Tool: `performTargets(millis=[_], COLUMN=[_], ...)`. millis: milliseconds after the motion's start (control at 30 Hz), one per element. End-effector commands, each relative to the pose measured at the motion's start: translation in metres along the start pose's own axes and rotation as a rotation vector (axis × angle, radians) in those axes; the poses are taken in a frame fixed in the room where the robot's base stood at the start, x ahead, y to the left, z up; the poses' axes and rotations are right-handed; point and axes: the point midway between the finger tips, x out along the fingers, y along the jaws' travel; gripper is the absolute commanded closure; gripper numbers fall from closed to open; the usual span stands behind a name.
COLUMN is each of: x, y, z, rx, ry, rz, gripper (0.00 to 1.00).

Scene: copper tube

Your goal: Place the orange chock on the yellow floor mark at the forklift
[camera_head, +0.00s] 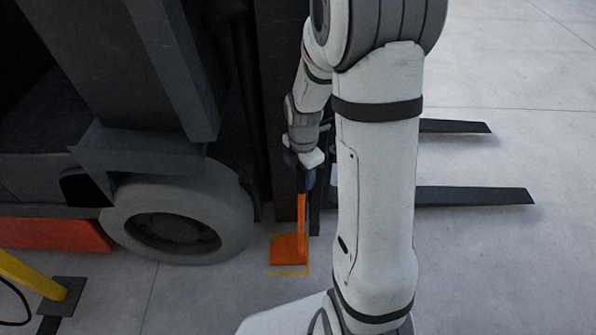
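The orange chock (289,249) is in the head view, low in the middle, just right of the forklift's front wheel. It has a flat base and a tall upright part at its right side. Lines of the yellow floor mark (289,273) show in front of the chock and at its sides, so it appears inside the mark's outline. I cannot tell whether its base rests fully on the floor. My gripper (306,178) points down at the top of the upright part. Its fingertips are small and dark, and I cannot tell whether they grip the chock.
The forklift's wheel (178,225) and dark mast (284,120) stand close at the left and behind my gripper. Two forks (475,196) reach out to the right. A yellow post (35,275) on a dark foot stands at lower left. Open concrete floor lies at right.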

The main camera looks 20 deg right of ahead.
Motion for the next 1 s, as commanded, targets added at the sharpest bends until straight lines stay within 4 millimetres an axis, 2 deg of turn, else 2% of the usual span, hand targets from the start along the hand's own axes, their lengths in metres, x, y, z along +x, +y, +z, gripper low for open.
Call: performTargets(millis=[200, 333, 700, 833, 1000], x=[-0.001, -0.012, -0.09, -0.109, -0.122], y=[0.0, 0.0, 0.0, 0.0, -0.001], z=[0.0, 0.001, 0.001, 0.001, 0.001], rx=[0.001, 0.001, 0.002, 0.002, 0.008], ry=[0.0, -0.001, -0.001, -0.001, -0.001], rz=[0.0, 0.002, 0.003, 0.003, 0.001], gripper=[0.49, 0.49, 0.49, 0.49, 0.49])
